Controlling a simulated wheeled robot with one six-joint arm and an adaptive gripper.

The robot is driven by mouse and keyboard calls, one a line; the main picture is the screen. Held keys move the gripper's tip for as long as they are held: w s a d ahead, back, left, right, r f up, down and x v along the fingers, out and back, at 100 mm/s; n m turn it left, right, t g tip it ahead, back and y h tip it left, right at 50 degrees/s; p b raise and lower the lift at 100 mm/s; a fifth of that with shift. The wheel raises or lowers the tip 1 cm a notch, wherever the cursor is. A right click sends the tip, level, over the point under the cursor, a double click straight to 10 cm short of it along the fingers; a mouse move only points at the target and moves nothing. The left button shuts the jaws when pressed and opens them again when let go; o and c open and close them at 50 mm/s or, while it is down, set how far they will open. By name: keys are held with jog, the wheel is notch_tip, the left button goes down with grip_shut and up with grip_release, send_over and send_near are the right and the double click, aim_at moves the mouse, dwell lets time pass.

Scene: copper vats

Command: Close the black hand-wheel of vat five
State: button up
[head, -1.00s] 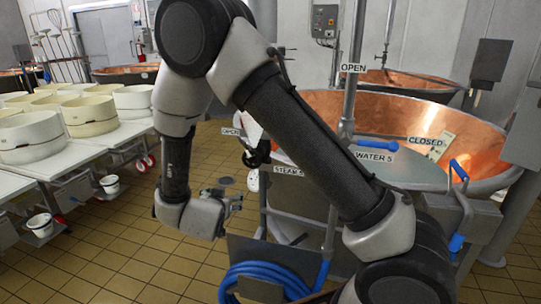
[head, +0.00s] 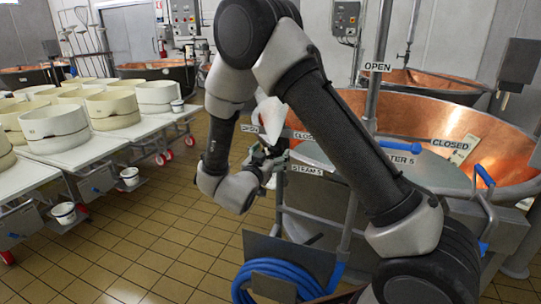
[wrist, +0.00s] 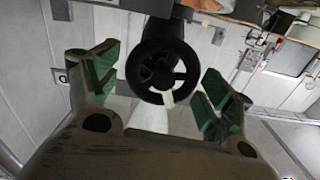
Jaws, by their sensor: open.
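The black hand-wheel (wrist: 158,72) is seen nearly face on in the wrist view, a dark spoked ring. My gripper (wrist: 160,88) is open, with one green-padded finger on each side of the wheel and a visible gap on both sides. The wheel looks a little beyond the fingertips; I see no contact. In the head view, my gripper (head: 268,168) is at the front of the copper vat (head: 420,118), by the STEAM 5 label (head: 306,170). The wheel is small and dark there, partly hidden by my gripper and arm.
Signs reading OPEN (head: 249,128) and CLOSED (head: 304,136) are near the wheel. A blue hose (head: 270,282) hangs below on the vat's front. White tables with cheese moulds (head: 110,108) stand on the left. The tiled floor (head: 150,235) between is clear.

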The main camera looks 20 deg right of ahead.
jog(key=c, duration=1)
jog(key=shift+c, duration=0.2)
jog(key=shift+m, duration=0.3)
jog(key=m, duration=0.3)
jog(key=shift+s+d+m, duration=0.1)
jog(key=shift+d+m, duration=0.1)
jog(key=shift+m, duration=0.1)
jog(key=m, duration=0.4)
jog(key=shift+s+d+f, duration=0.1)
jog(key=shift+f, duration=0.1)
jog(key=m, duration=0.4)
jog(key=shift+d+f+m, duration=0.1)
jog(key=shift+f+m, duration=0.05)
jog(key=shift+m, duration=0.25)
jog(key=shift+s+f+m, duration=0.1)
jog(key=shift+f+m, duration=0.1)
jog(key=shift+m, duration=1.7)
